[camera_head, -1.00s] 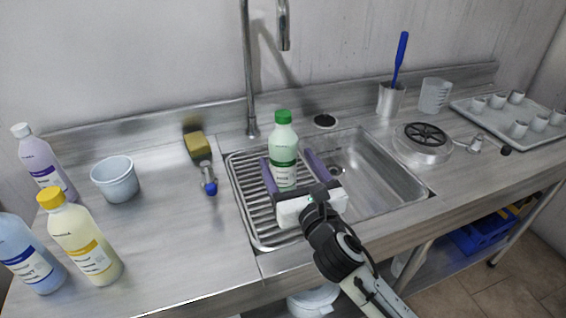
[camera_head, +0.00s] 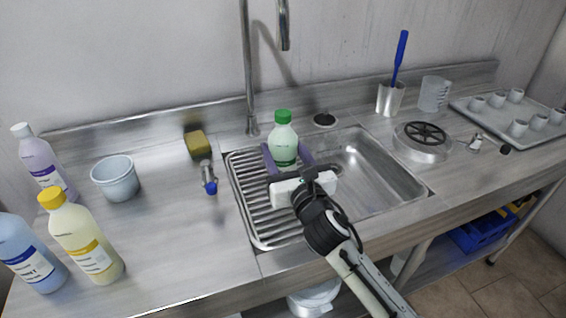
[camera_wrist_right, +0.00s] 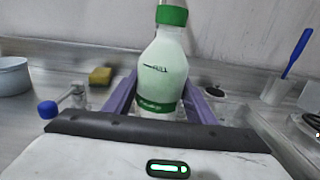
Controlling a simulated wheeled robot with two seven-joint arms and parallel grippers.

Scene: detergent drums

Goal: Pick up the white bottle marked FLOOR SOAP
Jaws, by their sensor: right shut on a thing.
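A whitish bottle with a green cap (camera_head: 284,137) stands upright at the sink's ribbed drainer. Its label is mostly hidden behind my gripper, and I cannot read FLOOR SOAP on it. In the right wrist view the bottle (camera_wrist_right: 163,70) shows a green cap, small dark print and a green band low down. My right gripper (camera_head: 285,149) is shut on this bottle, with one purple finger at each side of its body. The fingers also show in the right wrist view (camera_wrist_right: 158,98). The bottle's base is hidden, so I cannot tell whether it touches the drainer. My left gripper is not in view.
A tap (camera_head: 250,75) rises just behind the bottle. A sponge (camera_head: 197,145) and a blue-tipped nozzle (camera_head: 209,178) lie left of the sink (camera_head: 385,185). Lilac (camera_head: 42,160), yellow (camera_head: 80,240) and blue (camera_head: 25,250) bottles stand far left, near a bucket (camera_head: 117,180).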

